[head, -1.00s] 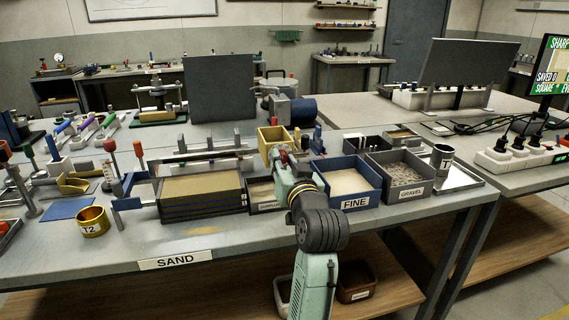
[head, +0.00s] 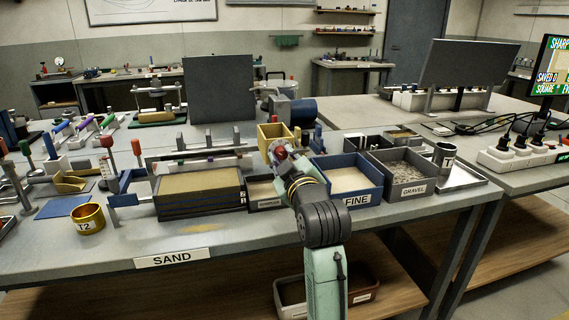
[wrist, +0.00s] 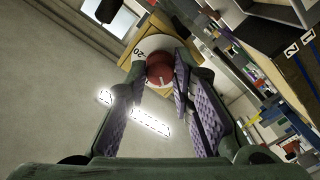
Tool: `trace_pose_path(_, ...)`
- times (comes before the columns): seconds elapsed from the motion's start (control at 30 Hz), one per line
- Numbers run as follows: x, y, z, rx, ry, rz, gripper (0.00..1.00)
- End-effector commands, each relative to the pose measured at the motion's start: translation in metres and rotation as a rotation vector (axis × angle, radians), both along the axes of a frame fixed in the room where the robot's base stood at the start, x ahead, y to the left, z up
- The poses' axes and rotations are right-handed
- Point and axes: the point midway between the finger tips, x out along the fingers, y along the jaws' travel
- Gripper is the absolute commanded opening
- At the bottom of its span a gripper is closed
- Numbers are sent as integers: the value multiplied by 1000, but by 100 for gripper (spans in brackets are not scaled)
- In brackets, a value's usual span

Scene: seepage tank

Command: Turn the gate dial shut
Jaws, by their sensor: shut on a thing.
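The gate dial is a white disc (wrist: 163,46) with a "20" mark and a round red knob (wrist: 160,69) at its centre, seen in the wrist view. It sits on a tan-yellow box, which shows in the head view (head: 273,136) above the sand bench. My gripper (wrist: 158,82) is shut on the red knob, its purple-padded fingers on either side. In the head view my gripper (head: 277,158) is in front of the yellow box, with a bit of red showing between its parts. The dial's scale is mostly hidden, so its setting cannot be read.
Below and around the arm stand a layered sand tank (head: 199,192), a blue FINE bin (head: 366,197) and a grey GRAVEL bin (head: 417,188). A blue motor (head: 303,110) is behind the box. A brass T2 cup (head: 89,217) stands left. The bench's front strip is mostly clear.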

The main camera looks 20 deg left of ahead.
Motion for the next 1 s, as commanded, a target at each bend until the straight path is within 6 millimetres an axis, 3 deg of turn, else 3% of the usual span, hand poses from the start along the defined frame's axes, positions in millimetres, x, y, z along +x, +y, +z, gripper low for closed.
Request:
trace_pose_path(0.5,1,-1,-2,-312,-209,-1,0)
trace_pose_path(1.0,0,0,-1,-387,-258,-1,0)
